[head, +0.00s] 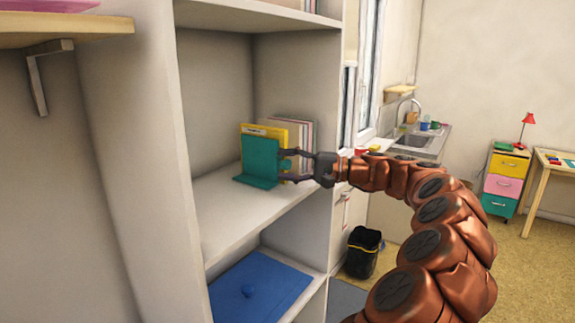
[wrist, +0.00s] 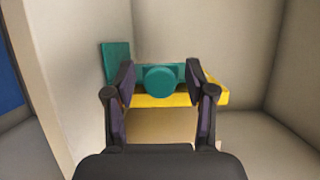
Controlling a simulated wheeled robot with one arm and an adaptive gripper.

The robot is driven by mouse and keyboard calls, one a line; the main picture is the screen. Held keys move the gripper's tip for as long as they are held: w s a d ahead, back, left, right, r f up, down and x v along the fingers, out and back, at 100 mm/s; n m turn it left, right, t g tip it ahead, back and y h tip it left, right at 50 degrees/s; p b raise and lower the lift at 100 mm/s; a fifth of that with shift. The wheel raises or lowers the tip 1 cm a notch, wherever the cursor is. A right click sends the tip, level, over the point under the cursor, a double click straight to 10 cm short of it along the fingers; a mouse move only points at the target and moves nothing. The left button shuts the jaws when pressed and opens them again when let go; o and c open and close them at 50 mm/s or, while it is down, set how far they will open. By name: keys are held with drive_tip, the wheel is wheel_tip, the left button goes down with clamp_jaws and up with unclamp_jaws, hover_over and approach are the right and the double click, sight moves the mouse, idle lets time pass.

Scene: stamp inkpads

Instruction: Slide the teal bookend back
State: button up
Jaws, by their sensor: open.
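The teal bookend (head: 260,158) stands upright on the middle shelf, against the front of a row of books with a yellow book (head: 270,131) nearest it. In the wrist view the bookend shows a round teal knob (wrist: 160,79) and a flat teal plate (wrist: 116,63) to the left; the yellow book (wrist: 180,100) lies just beyond. My gripper (head: 284,166) reaches in from the right at the bookend. In the wrist view its open fingers (wrist: 160,72) stand either side of the knob. I cannot tell whether they touch it.
The shelf board (head: 235,210) is bare in front and left of the bookend. The cabinet's side wall (head: 160,120) bounds it on the left. A blue lidded box (head: 270,283) is on the shelf below. A black bin (head: 362,255) stands on the floor beyond.

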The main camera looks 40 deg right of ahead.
clamp_jaws()
idle(0.3)
drive_tip(key=shift+a, duration=0.1)
